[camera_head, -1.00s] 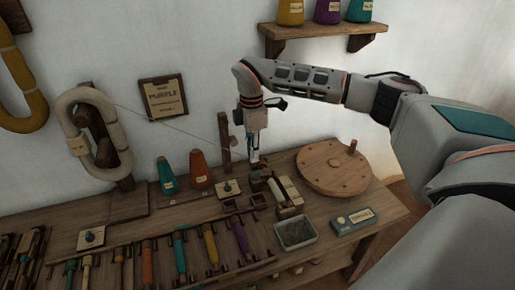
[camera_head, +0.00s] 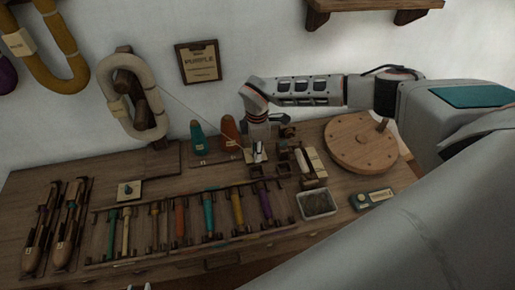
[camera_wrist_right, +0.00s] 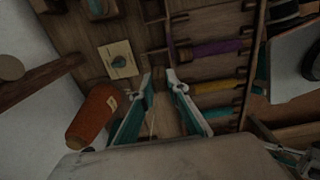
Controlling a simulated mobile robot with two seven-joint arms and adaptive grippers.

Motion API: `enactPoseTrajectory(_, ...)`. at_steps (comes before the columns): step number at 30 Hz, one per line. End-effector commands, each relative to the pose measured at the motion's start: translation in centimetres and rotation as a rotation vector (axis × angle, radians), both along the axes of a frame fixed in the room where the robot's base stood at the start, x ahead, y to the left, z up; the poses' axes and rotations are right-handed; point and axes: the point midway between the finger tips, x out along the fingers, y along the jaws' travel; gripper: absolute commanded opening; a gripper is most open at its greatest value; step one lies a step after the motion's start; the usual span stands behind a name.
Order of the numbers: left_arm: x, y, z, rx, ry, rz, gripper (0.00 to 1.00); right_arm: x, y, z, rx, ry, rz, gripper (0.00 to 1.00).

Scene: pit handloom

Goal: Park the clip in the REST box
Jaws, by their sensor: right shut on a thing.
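My right gripper (camera_head: 257,158) is over the bench, just right of the orange cone (camera_head: 229,134). In the right wrist view its teal-padded fingers (camera_wrist_right: 160,82) point down at the bench. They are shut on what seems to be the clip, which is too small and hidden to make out. A thin pale thread runs from the cream skein (camera_head: 142,90) to this gripper. Small open wooden boxes (camera_head: 257,173) stand just in front of it; I cannot read which is REST. A white tip of my left gripper (camera_head: 140,287) shows at the bottom edge.
Colored bobbins (camera_head: 208,213) lie in a rack along the front. A round wooden disc (camera_head: 361,143) with a peg, a grey tray (camera_head: 318,204) and a labelled device (camera_head: 371,199) are at right. A teal cone (camera_head: 198,137) stands at left. Dark shuttles (camera_head: 68,225) lie far left.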

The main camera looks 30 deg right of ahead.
Motion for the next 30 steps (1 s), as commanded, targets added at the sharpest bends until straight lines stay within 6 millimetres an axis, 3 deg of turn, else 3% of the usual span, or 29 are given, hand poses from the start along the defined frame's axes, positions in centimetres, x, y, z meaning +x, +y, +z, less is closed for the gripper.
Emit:
enactPoseTrajectory(18,1.8,-2.0,-0.2,-0.024,-0.070,-0.043,0.24,0.0,0.0,-5.8,0.000,0.001,-0.001,0.03)
enactPoseTrajectory(30,1.2,-1.6,-1.8,-0.017,-0.048,-0.039,0.24,0.0,0.0,-7.1,0.000,0.000,0.000,0.03)
